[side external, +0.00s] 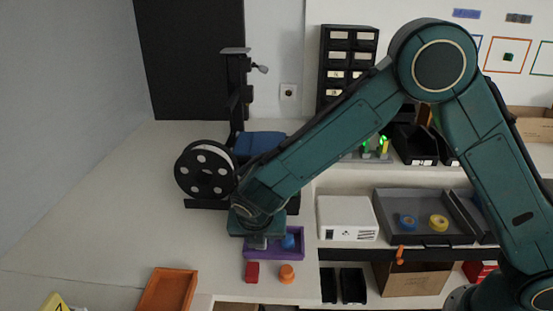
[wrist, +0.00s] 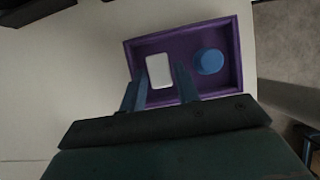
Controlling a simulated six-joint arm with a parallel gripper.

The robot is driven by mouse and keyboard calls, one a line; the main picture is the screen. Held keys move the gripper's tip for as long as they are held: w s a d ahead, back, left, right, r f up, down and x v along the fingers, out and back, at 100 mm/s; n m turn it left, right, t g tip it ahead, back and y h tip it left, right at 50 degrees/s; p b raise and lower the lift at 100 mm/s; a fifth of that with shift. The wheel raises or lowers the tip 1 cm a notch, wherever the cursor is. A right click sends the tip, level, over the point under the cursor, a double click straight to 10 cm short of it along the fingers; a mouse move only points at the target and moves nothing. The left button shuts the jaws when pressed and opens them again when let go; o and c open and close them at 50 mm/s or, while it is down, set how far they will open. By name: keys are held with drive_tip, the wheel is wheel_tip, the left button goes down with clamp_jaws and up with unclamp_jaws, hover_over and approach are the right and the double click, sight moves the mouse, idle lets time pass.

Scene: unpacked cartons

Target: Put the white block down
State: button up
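A purple tray (wrist: 228,28) fills the middle of the wrist view and shows under my gripper in the side view (side external: 298,253). The white block (wrist: 159,71) appears inside the tray's left half, between and just beyond my fingertips. My gripper (wrist: 158,77) is open, its two blue-grey fingers apart on either side of the block, with a narrow strip of purple showing by the left finger. In the side view my gripper (side external: 257,241) is low over the tray, and I cannot clearly make out the block there.
A blue round piece (wrist: 208,61) lies in the tray right of the block. A red block (side external: 252,272) and an orange round piece (side external: 287,274) stand in front of the tray. A black-and-white spool (side external: 205,171) stands behind. An orange tray (side external: 168,290) lies front left.

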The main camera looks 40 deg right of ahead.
drive_tip(key=v, duration=1.2)
drive_tip(key=shift+f, duration=0.1)
drive_tip(key=s+d+r+m+y, duration=0.1)
drive_tip(key=s+d+r+m, duration=0.35)
drive_tip(key=d+m, duration=0.25)
drive_tip(key=s+d+r+m+y, duration=0.1)
drive_tip(key=s+d+r+m, duration=0.35)
drive_tip(key=d+m, duration=0.2)
drive_tip(key=s+d+m+t, duration=0.1)
drive_tip(key=s+d+m, duration=0.2)
drive_tip(key=s+m, duration=0.3)
drive_tip(key=s+d+r+m+t+y, duration=0.1)
drive_tip(key=s+d+m, duration=0.2)
drive_tip(key=s+m, duration=0.4)
drive_tip(key=shift+s+d+r+y, duration=0.25)
drive_tip(key=shift+s+d+y, duration=0.05)
drive_tip(key=shift+s+d, duration=0.1)
